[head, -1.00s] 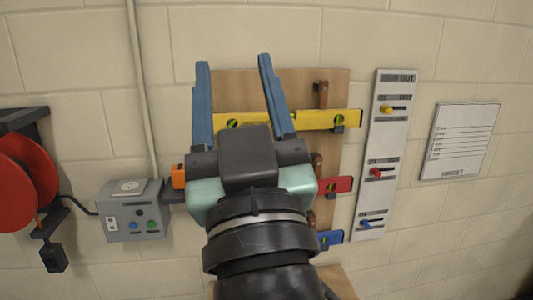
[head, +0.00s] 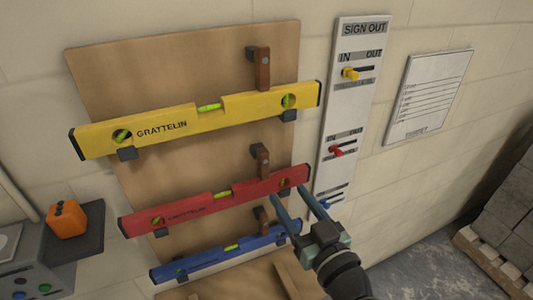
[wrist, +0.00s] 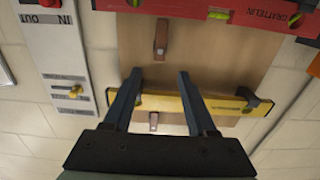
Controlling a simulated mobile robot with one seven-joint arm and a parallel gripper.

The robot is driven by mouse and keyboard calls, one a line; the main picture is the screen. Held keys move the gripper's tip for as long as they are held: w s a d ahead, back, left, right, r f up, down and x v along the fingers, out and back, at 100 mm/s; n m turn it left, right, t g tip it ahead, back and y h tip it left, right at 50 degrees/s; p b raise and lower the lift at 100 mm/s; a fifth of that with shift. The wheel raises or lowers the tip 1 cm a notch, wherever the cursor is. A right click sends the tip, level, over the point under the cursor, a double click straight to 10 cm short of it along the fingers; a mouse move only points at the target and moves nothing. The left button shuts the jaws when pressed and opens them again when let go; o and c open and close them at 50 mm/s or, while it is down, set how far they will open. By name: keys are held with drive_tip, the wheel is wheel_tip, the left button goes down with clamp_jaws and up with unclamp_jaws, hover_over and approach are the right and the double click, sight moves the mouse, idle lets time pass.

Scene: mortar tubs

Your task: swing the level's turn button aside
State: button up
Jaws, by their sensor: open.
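A yellow level (head: 165,130), a red level (head: 200,205) and a blue level (head: 205,263) hang one below another on a wooden board. Each has a brown wooden turn button at its upper edge near the right end: yellow's (head: 259,70), red's (head: 262,162) and blue's (head: 262,217). The buttons stand upright. My gripper (head: 287,191) is open and empty, its fingers in front of the red level's right end in the head view. In the upside-down wrist view, the yellow level (wrist: 165,103) and its button (wrist: 153,121) appear between the fingers; red's button (wrist: 161,39) is beyond the tips.
A sign-out panel (head: 350,110) with coloured sliders is right of the board, and a paper sheet (head: 430,95) further right. A grey control box (head: 35,270) and an orange block (head: 67,219) are at the lower left. Grey blocks on a pallet (head: 505,225) stand at right.

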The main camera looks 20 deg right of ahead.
sight(265, 161)
drive_tip(key=w+p, duration=0.1)
drive_tip(key=w, duration=0.3)
drive_tip(key=w+p, duration=0.1)
drive_tip(key=w, duration=0.2)
drive_tip(key=w+p, duration=0.1)
drive_tip(key=w, duration=0.3)
drive_tip(key=shift+w+a, duration=0.25)
drive_tip(key=shift+w, duration=0.05)
clamp_jaws()
